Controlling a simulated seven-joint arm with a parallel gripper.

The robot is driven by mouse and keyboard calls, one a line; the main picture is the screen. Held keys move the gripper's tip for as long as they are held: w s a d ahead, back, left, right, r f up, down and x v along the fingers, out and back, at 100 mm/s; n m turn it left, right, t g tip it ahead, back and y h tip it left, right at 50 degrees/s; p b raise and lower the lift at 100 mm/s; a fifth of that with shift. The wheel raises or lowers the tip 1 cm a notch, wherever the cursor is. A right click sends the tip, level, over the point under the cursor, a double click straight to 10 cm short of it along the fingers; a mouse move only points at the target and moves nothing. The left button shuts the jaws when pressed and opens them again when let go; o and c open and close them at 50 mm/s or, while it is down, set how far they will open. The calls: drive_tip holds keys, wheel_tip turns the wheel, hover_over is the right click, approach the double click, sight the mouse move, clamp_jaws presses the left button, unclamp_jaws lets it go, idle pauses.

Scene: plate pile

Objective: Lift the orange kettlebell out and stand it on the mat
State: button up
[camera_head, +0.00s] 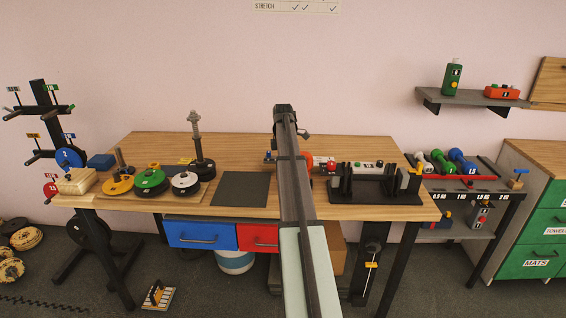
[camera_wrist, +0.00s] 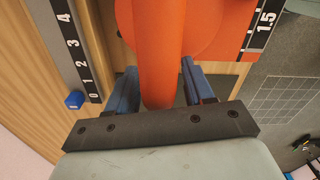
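The orange kettlebell (camera_wrist: 208,35) fills the upper middle of the wrist view, its thick orange bar (camera_wrist: 158,60) running down between my fingers. In the head view only a bit of orange (camera_head: 308,160) shows beside my arm. My gripper (camera_wrist: 158,85) has one blue finger on each side of the bar, very close to it; whether they touch it is unclear. My arm hides the gripper's fingertips in the head view. The dark grey square mat (camera_head: 241,189) lies bare on the table, left of my arm.
On the wooden table (camera_head: 155,146), weight plates (camera_head: 150,178) and a post stand (camera_head: 203,165) are left of the mat. A black rack (camera_head: 375,186) stands right of my arm. The wrist view shows a number scale (camera_wrist: 75,45) and a blue block (camera_wrist: 74,99).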

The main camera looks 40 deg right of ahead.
clamp_jaws()
drive_tip(key=shift+r, duration=4.5)
idle(1.9)
drive_tip(key=shift+a, duration=0.1)
drive_tip(key=w+a+f, duration=0.3)
drive_tip(key=w+a, duration=1.1)
drive_tip(key=w, duration=0.1)
drive_tip(key=shift+a+f, duration=0.2)
drive_tip(key=shift+a, duration=0.1)
